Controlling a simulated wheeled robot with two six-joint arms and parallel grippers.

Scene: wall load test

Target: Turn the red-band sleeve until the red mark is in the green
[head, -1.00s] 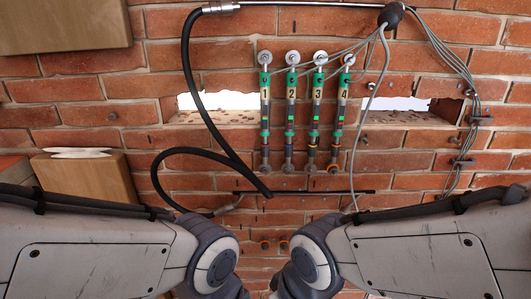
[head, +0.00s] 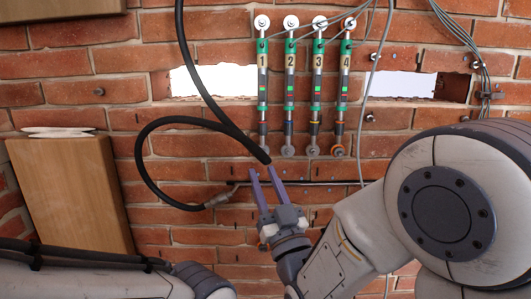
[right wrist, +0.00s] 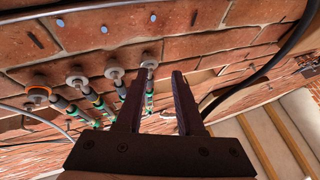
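Four upright struts numbered 1 (head: 262,72), 2 (head: 290,72), 3 (head: 317,72) and 4 (head: 343,72) are fixed to the brick wall. Each has green collars and a small bright green window. My right gripper (head: 262,170) is open and empty, fingers pointing up, just below strut 1's foot. In the right wrist view its fingers (right wrist: 158,76) are apart, near the struts' feet. My left gripper is out of view.
A black hose (head: 150,135) loops left of the struts and hangs close to my right fingertips. A thin dark bar (head: 318,184) runs below the struts. Grey cables (head: 455,30) hang at the right. A wooden box (head: 70,190) stands at the left.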

